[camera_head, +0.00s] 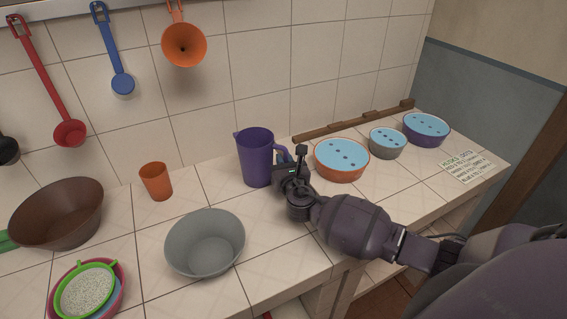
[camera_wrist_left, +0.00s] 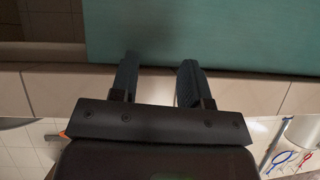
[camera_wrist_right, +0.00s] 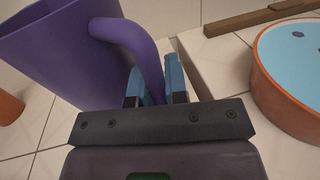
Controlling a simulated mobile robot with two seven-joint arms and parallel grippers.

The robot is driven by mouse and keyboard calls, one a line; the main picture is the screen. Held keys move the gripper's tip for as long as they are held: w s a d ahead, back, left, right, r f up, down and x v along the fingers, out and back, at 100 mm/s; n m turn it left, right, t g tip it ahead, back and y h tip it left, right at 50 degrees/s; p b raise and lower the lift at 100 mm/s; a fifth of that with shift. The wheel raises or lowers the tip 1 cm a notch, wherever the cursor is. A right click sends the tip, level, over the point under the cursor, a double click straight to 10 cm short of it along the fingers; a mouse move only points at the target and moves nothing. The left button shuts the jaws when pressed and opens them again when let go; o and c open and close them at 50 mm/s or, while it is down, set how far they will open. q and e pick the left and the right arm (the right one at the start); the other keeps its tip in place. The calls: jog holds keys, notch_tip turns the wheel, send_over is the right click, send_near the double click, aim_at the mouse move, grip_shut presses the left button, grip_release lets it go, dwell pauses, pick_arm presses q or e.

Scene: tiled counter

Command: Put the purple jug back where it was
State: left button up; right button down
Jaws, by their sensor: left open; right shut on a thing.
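The purple jug (camera_head: 254,158) is upright at the back of the tiled counter, near the wall. My right gripper (camera_head: 287,165) is on its right side, shut on its handle. In the right wrist view the jug (camera_wrist_right: 55,50) stands at the left and its handle (camera_wrist_right: 140,50) runs down between the two blue fingers (camera_wrist_right: 152,88). I cannot tell whether the jug's base touches the counter. My left gripper (camera_wrist_left: 158,85) is open and empty in the left wrist view, facing a teal surface; it is outside the head view.
An orange cup (camera_head: 156,181), a grey bowl (camera_head: 205,245) and a brown colander (camera_head: 57,213) are left of the jug. Several blue-topped bowls, the nearest orange (camera_head: 342,174), stand right by a wooden strip (camera_head: 355,121). Ladles and an orange funnel (camera_head: 184,46) hang above. A paper note (camera_head: 466,167) lies right.

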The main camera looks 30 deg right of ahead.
jog(key=shift+f, duration=0.15)
jog(key=c, duration=1.1)
grip_release()
jog(key=shift+c, duration=0.2)
jog(key=shift+r, duration=0.3)
jog(key=v, duration=1.1)
jog(key=shift+f, duration=0.15)
jog(key=shift+s+a, duration=0.15)
jog(key=shift+s, duration=0.4)
